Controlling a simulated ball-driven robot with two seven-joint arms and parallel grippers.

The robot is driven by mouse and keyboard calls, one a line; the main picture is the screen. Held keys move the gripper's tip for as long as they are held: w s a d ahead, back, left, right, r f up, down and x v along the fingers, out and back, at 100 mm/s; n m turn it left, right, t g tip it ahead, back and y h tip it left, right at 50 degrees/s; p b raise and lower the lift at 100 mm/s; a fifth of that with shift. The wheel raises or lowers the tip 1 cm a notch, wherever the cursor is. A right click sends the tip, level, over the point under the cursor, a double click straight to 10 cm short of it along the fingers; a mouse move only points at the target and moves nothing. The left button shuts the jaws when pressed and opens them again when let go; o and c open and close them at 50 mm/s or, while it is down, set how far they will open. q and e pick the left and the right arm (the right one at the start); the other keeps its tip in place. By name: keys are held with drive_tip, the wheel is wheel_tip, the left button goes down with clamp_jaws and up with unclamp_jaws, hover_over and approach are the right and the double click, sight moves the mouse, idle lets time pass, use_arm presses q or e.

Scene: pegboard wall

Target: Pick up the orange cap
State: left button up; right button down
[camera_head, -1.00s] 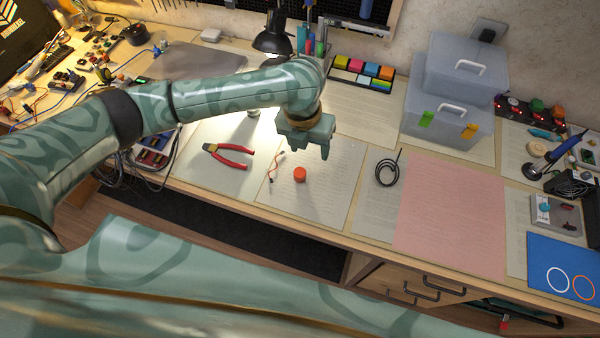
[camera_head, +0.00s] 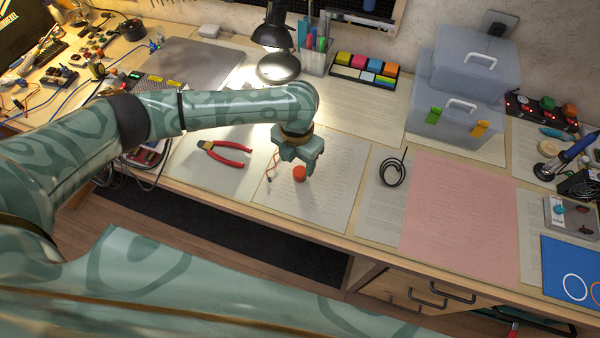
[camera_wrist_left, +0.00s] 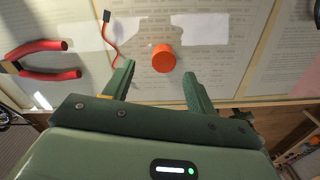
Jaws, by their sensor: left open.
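The orange cap (camera_head: 299,174) is a small short cylinder standing on a printed sheet near the front part of the workbench. In the left wrist view the cap (camera_wrist_left: 163,58) lies ahead of the fingertips, between the lines of the two fingers. My left gripper (camera_head: 297,166) is open, pointing down, just above and behind the cap in the head view. Its two fingers also show apart and empty in the left wrist view (camera_wrist_left: 158,74). I cannot see it touch the cap. My right gripper is not in view.
Red-handled pliers (camera_head: 225,153) lie left of the cap, and a thin red wire (camera_head: 272,166) lies close beside it. A black cable coil (camera_head: 393,172) and a pink sheet (camera_head: 460,215) are to the right. Clear boxes (camera_head: 458,85) and a lamp (camera_head: 277,65) stand behind.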

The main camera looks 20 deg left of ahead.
sight(299, 171)
use_arm(q)
drive_tip(key=f, duration=0.1)
drive_tip(key=f+b, duration=0.1)
drive_tip(key=f, duration=0.2)
drive_tip(key=shift+w+d+f+b, duration=0.1)
drive_tip(key=shift+d+b, duration=0.15)
drive_tip(key=shift+b, duration=0.05)
drive_tip(key=c, duration=1.1)
drive_tip(key=shift+o, duration=0.2)
